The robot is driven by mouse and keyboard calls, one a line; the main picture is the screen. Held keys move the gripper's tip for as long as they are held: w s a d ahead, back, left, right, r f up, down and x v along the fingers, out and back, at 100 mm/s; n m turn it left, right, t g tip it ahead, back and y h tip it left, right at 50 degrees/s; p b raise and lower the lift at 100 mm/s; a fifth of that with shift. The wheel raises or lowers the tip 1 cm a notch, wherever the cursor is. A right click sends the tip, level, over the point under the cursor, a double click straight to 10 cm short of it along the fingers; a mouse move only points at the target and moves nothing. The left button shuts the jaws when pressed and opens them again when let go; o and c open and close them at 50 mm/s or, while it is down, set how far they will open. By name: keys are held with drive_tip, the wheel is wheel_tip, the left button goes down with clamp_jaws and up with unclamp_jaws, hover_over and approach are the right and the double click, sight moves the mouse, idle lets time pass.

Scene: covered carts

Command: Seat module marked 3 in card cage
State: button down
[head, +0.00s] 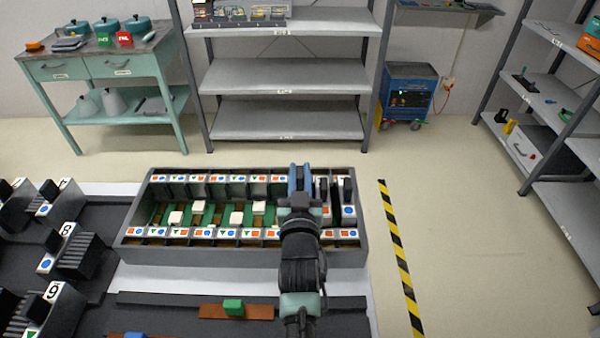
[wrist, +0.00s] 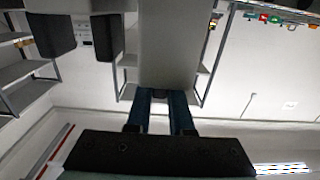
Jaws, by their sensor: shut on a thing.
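The card cage (head: 130,232) is a long dark grey open box with upright slots. Its two rails carry labels of coloured shapes, and green parts with white blocks show inside. My gripper (head: 302,182) is over the right part of the cage, its blue fingers close together. In the wrist view the blue fingers (wrist: 160,108) are shut on a grey block-like module (wrist: 168,50). Its number is not readable, and the arm hides most of it in the head view. I cannot tell how deep it sits in a slot.
Modules with black handles stand at the cage's right end (head: 347,190). A green block (head: 233,306) on a brown strip lies in front. Shelves (head: 285,75) stand behind; a striped floor line (head: 400,260) runs at right.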

drive_tip(key=shift+f+b, duration=0.55)
drive_tip(key=shift+b, duration=0.05)
drive_tip(key=c, duration=0.7)
unclamp_jaws()
drive_tip(key=shift+s+f, duration=0.1)
drive_tip(key=shift+f, duration=0.15)
drive_tip(key=s, duration=1.2)
drive_tip(key=shift+s+r, duration=0.25)
drive_tip(key=shift+s, duration=0.15)
wheel_tip(320, 180, up, 29)
drive_tip(key=w+t+p, duration=0.2)
drive_tip(key=t+p, duration=0.1)
drive_tip(key=t, duration=0.1)
drive_tip(key=s+r+t+p, duration=0.1)
drive_tip(key=s+r, duration=0.3)
drive_tip(key=r, duration=0.5)
drive_tip(key=s+r+t+p, duration=0.1)
drive_tip(key=s+r, duration=0.3)
drive_tip(key=r, duration=0.5)
drive_tip(key=s+r+t+p, duration=0.1)
drive_tip(key=s+r+t, duration=0.2)
drive_tip(key=r, duration=0.6)
drive_tip(key=shift+s+r+p, duration=0.15)
drive_tip(key=shift+s+r, duration=0.05)
drive_tip(key=shift+s, duration=0.35)
drive_tip(key=shift+s+r+p, duration=0.15)
drive_tip(key=shift+s, duration=0.35)
